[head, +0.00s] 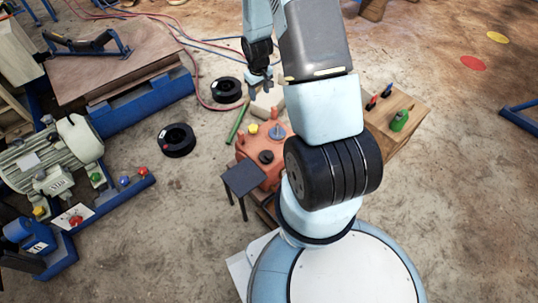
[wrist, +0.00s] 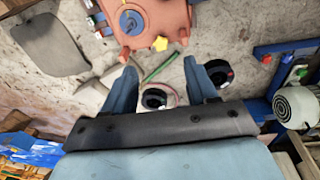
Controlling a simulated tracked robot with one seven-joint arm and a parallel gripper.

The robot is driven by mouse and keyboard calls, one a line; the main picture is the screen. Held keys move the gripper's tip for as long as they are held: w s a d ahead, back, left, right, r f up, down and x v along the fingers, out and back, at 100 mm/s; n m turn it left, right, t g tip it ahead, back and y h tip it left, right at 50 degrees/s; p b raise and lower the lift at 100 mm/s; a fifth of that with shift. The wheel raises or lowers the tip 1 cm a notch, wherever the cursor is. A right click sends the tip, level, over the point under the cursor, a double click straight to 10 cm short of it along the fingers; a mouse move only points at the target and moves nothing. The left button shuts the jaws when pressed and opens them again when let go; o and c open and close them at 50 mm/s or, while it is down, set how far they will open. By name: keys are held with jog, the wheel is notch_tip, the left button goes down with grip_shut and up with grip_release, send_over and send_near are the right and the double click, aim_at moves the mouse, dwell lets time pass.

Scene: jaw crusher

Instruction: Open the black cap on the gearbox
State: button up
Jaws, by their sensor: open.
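The orange gearbox (head: 246,150) stands near the middle of the head view, partly hidden by my arm. The black cap (head: 266,156) sits on its top, on the side nearer to me, beside a grey-blue disc (head: 277,131) and a yellow knob (head: 253,128). My gripper (head: 261,89) is open and empty, beyond the gearbox and apart from it. In the wrist view the gripper (wrist: 162,82) shows both blue-grey fingers spread. There the gearbox (wrist: 150,17) is cut by the top edge, with the blue disc (wrist: 132,22) and yellow knob (wrist: 160,43); I cannot make out the black cap.
A small dark stool-like table (head: 243,178) stands close in front of the gearbox. Black rings (head: 177,140) and a green rod (head: 236,124) lie on the floor. Open floor spreads to the right.

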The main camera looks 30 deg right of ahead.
notch_tip(320, 180, down, 12)
jog(key=s, duration=0.2)
jog(key=g, duration=0.1)
send_over(269, 155)
notch_tip(269, 155, down, 9)
jog(key=shift+n+y, duration=0.3)
notch_tip(269, 155, down, 14)
jog(key=shift+s+a+r, duration=0.1)
jog(key=shift+r, duration=0.05)
grip_shut()
dwell(0.3)
